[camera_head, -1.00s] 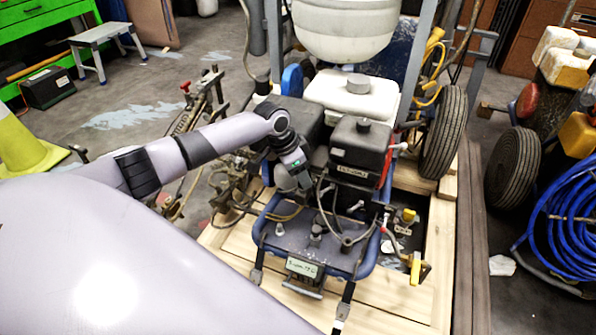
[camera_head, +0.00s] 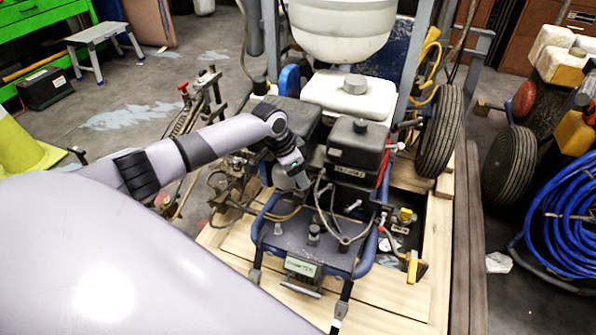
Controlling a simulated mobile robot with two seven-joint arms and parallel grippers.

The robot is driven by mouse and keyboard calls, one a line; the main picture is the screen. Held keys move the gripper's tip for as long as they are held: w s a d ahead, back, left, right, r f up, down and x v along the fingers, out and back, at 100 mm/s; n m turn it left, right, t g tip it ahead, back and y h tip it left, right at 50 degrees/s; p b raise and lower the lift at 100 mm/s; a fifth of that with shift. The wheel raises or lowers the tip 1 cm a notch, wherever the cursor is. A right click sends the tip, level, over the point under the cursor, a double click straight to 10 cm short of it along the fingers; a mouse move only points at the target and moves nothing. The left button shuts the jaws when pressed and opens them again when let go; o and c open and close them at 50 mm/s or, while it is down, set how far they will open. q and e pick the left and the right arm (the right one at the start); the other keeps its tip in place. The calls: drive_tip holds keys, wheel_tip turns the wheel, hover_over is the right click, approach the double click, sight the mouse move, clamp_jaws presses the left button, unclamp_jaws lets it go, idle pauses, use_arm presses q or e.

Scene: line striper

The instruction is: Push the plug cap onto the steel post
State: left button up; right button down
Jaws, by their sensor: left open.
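My left gripper (camera_head: 303,183) reaches down beside the black engine of the line striper (camera_head: 357,142), at its left side. Its fingers are small and partly lost against dark parts. Its jaws are open, and I see nothing held in them. A short grey upright post (camera_head: 314,234) stands on the blue deck plate below and slightly right of the gripper, apart from it; I cannot tell whether it is the steel post. I cannot clearly pick out the plug cap among the dark cables (camera_head: 330,212) in front of the engine. My right gripper is not in view.
The machine stands on a wooden pallet (camera_head: 225,237). Its blue tube frame (camera_head: 262,215), a white tank (camera_head: 350,93) and a wheel (camera_head: 440,132) crowd the area. A yellow-handled valve (camera_head: 417,270) sits at right. A coiled blue hose (camera_head: 560,230) lies farther right.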

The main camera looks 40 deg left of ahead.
use_arm(q)
drive_tip(key=c, duration=0.9)
drive_tip(key=shift+r+p, duration=0.4)
drive_tip(key=shift+r+p, duration=0.3)
drive_tip(key=shift+p, duration=0.15)
drive_tip(key=shift+r+p, duration=2)
drive_tip(key=shift+p, duration=0.3)
